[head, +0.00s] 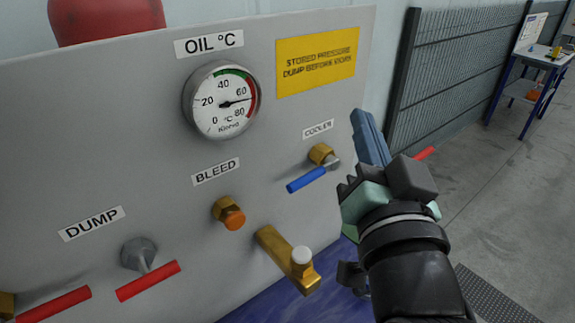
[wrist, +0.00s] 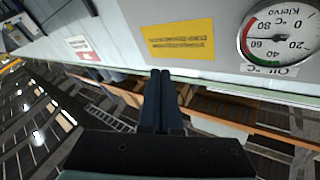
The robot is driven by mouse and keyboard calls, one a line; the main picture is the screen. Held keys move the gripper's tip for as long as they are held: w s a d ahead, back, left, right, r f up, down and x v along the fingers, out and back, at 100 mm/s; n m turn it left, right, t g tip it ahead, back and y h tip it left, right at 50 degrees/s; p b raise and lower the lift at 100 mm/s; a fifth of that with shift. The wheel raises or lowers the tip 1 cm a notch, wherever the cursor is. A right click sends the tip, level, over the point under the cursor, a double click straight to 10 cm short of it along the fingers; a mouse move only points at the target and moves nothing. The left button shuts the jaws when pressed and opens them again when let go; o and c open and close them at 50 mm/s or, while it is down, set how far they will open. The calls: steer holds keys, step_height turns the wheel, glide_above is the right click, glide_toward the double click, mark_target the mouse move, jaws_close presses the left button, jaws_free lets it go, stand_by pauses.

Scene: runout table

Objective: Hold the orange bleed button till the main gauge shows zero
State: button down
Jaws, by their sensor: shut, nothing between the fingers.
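The orange bleed button (head: 233,219) sits on a brass fitting under the BLEED label on the grey panel (head: 120,130). My gripper (head: 360,118) is shut and empty, up and to the right of the button and apart from it. In the wrist view its two dark fingers (wrist: 161,75) lie together, pointing towards a yellow sign. The only gauge in view is the round OIL °C gauge (head: 222,100), its needle between 60 and 80. It also shows in the wrist view (wrist: 280,35), upside down. No main pressure gauge is in view.
A blue-handled cooler valve (head: 307,180) is between the button and my gripper. A brass fitting with a white knob (head: 301,256) juts out below right of the button. Red dump levers (head: 148,281) are lower left. A yellow sign (head: 316,60) is on the panel.

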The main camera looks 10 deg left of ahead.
step_height(320, 180, down, 11)
steer(key=s+a+m+g+y+p, duration=0.1)
steer(key=s+m+g+y+p, duration=0.15)
steer(key=g, duration=0.25)
steer(key=m+g+y+p, duration=0.3)
steer(key=g+y, duration=0.1)
steer(key=y, duration=0.3)
glide_toward(239, 223)
steer(key=s+v, duration=0.1)
steer(key=v, duration=0.6)
steer(key=shift+w+a, duration=0.15)
steer(key=shift+r, duration=0.1)
steer(key=p+x, duration=0.5)
steer(key=x, duration=0.7)
steer(key=shift+w+a+r, duration=0.15)
steer(key=shift+w, duration=0.3)
steer(key=shift+w+a+p, duration=0.3)
steer(key=shift+w+a, duration=0.1)
steer(key=shift+a, duration=0.1)
steer(key=shift+a+f, duration=0.1)
steer(key=shift+f, duration=0.15)
